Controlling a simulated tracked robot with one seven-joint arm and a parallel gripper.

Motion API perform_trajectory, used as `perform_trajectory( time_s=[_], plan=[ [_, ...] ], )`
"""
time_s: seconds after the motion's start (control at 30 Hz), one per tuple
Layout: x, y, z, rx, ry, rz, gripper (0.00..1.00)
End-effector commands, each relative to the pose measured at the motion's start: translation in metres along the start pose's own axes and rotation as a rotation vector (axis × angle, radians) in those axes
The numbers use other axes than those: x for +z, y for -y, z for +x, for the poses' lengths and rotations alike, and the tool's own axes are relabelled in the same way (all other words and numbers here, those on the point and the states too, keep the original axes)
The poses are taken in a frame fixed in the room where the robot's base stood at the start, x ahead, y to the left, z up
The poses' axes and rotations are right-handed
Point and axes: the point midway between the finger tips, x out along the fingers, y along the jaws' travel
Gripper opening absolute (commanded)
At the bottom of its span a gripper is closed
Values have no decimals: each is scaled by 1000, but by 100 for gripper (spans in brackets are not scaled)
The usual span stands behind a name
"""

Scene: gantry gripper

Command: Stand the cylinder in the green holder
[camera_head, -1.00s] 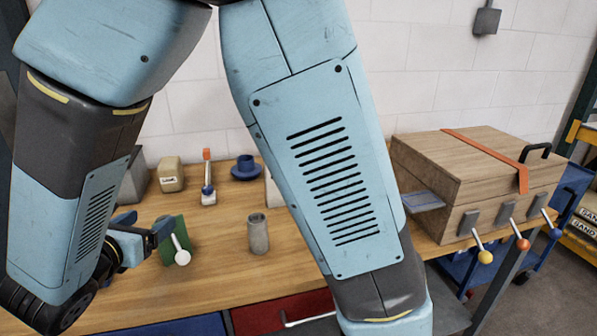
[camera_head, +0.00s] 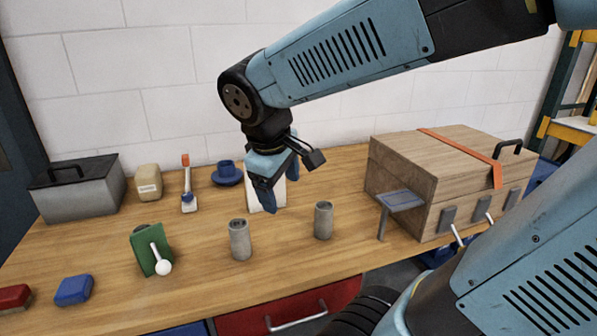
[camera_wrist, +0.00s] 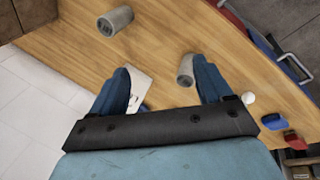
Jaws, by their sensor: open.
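Two grey hollow-topped cylinders stand upright on the bench in the head view: one near the middle (camera_head: 240,240) and one to its right (camera_head: 323,221). In the wrist view they are the nearer cylinder (camera_wrist: 185,72) and the other one (camera_wrist: 116,20). A green block (camera_head: 143,255) with a white-knobbed lever stands to their left; I cannot tell if it is the green holder. My gripper (camera_head: 273,203) is open and empty, pointing down above the bench, apart from both cylinders. In the wrist view, the nearer cylinder shows between my gripper's fingers (camera_wrist: 163,82), closer to the right one.
A white panel (camera_head: 254,198) stands behind my gripper. A wooden case (camera_head: 425,165) with levers is at right. A grey toolbox (camera_head: 82,190), tan container (camera_head: 149,183), orange-topped lever (camera_head: 188,185) and blue flanged part (camera_head: 227,174) line the back. Blue (camera_head: 73,291) and red (camera_head: 14,297) blocks lie front left.

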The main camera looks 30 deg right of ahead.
Motion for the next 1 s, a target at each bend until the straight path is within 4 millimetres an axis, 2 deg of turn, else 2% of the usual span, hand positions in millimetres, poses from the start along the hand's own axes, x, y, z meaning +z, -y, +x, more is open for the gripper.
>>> perform_trajectory(
  time_s=[0.03,0.2,0.4,1.0],
  plan=[
    [9,-4,-6,-24,-43,102,79],
    [27,-8,-23,-101,-178,393,79],
    [36,-10,-38,-148,-282,593,79],
    [38,-11,-41,-160,-305,635,79]
  ],
)
